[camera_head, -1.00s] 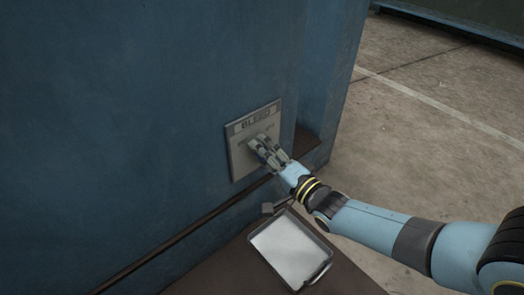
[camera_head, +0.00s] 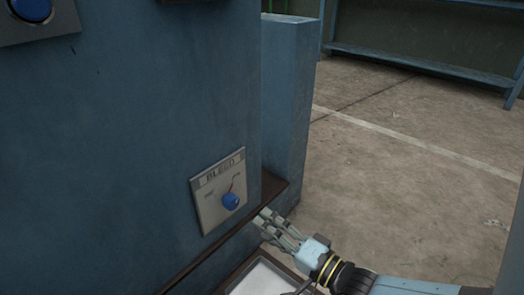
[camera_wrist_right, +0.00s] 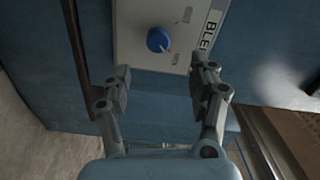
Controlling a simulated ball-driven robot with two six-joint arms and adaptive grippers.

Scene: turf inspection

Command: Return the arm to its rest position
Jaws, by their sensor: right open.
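My right gripper (camera_head: 268,220) is open and empty, below and to the right of the BLEED panel in the head view. Its two fingers are spread apart in the right wrist view (camera_wrist_right: 160,85). The panel (camera_head: 207,205) is a pale plate on the blue wall, with a blue knob (camera_head: 231,201) and a red pointer mark. The knob also shows in the wrist view (camera_wrist_right: 159,40), beyond the fingertips and clear of them. My left gripper is not in view.
Another panel with a blue button (camera_head: 32,9) is at the upper left. A blue shelf (camera_head: 420,62) stands at the back. Concrete floor (camera_head: 400,190) is open at the right.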

